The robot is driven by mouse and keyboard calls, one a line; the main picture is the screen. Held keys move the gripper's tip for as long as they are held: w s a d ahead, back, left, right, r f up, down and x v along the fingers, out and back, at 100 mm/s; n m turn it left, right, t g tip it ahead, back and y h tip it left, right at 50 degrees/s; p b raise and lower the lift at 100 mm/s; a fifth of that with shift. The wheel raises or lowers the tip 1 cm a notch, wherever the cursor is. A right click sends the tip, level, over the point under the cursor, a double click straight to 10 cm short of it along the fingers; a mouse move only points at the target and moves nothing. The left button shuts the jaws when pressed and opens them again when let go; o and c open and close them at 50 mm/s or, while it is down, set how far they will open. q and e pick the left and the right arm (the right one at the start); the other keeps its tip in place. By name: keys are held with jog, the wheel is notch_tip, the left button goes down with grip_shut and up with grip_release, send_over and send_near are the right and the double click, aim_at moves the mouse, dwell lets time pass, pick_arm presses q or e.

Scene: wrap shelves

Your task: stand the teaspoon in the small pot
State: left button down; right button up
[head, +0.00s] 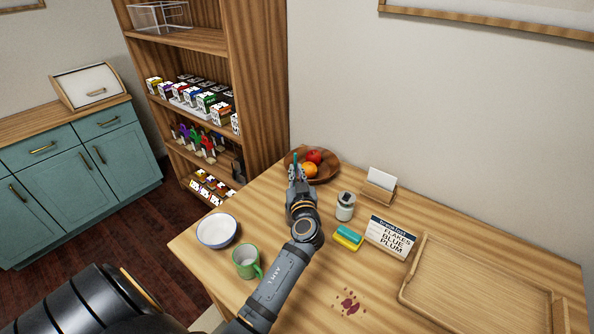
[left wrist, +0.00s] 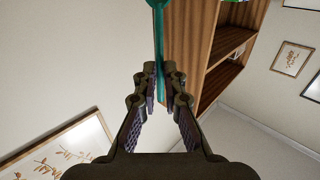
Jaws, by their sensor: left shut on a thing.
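My left gripper (head: 297,174) is raised over the wooden table, near the fruit bowl in the picture. It is shut on the teal teaspoon (head: 295,158), which sticks up beyond the fingertips. In the left wrist view the teaspoon (left wrist: 159,45) runs up from between the fingers (left wrist: 160,85), its rounded end at the top edge. A small pale grey-white pot (head: 345,208) with a dark top stands on the table, right of the gripper and apart from it. My right gripper is not in view.
A wooden bowl of fruit (head: 331,175) stands at the back. A card holder (head: 379,188), sponge (head: 348,238), sign (head: 390,238) and wooden tray (head: 470,285) lie to the right. A white bowl (head: 216,231) and green mug (head: 246,262) stand front left. A dark red stain (head: 349,301) marks the table.

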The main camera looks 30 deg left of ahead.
pick_arm(q)
jog(key=shift+w+f, duration=0.1)
jog(key=shift+f, duration=0.45)
notch_tip(320, 180, down, 10)
jog(key=b, duration=1.1)
jog(key=shift+s+f, duration=0.2)
jog(key=c, duration=1.4)
grip_release()
notch_tip(320, 180, up, 10)
